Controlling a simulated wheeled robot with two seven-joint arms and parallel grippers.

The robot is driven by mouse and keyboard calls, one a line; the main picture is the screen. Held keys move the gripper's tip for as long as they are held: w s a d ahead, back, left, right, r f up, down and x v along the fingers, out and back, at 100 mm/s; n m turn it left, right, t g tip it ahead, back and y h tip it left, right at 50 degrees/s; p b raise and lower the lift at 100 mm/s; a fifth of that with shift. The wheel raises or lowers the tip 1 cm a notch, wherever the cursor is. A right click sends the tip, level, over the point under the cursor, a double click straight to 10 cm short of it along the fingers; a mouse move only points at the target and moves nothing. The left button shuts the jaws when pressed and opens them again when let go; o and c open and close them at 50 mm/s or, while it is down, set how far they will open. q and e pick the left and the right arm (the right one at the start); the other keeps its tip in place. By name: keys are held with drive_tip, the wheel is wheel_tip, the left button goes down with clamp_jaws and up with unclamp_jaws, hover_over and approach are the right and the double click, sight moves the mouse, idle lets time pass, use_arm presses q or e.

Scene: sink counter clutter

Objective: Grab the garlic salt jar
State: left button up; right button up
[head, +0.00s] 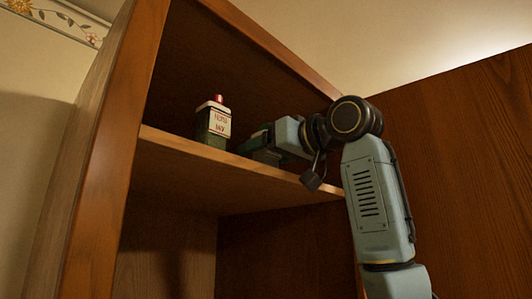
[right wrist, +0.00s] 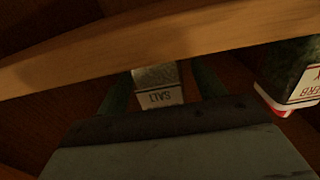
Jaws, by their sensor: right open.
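The garlic salt jar (right wrist: 157,88) shows in the right wrist view as a small pale container with "SALT" upside down on its label. Its word "garlic" is not readable. It stands between the two green fingers of my right gripper (right wrist: 156,92), which are open on either side of it. I cannot tell whether either finger touches it. In the head view my right gripper (head: 257,145) reaches over the cabinet shelf from the right, and the salt jar is hidden there. My left gripper is not in view.
A red-capped jar (head: 214,122) with a white label stands on the shelf (head: 175,145), left of my gripper. It also shows at the right wrist view's right edge (right wrist: 293,85). The cabinet's left side panel (head: 110,150) and open door (head: 460,160) flank the space.

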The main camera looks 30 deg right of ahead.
drive_tip(key=c, duration=1.1)
drive_tip(key=shift+r, duration=0.15)
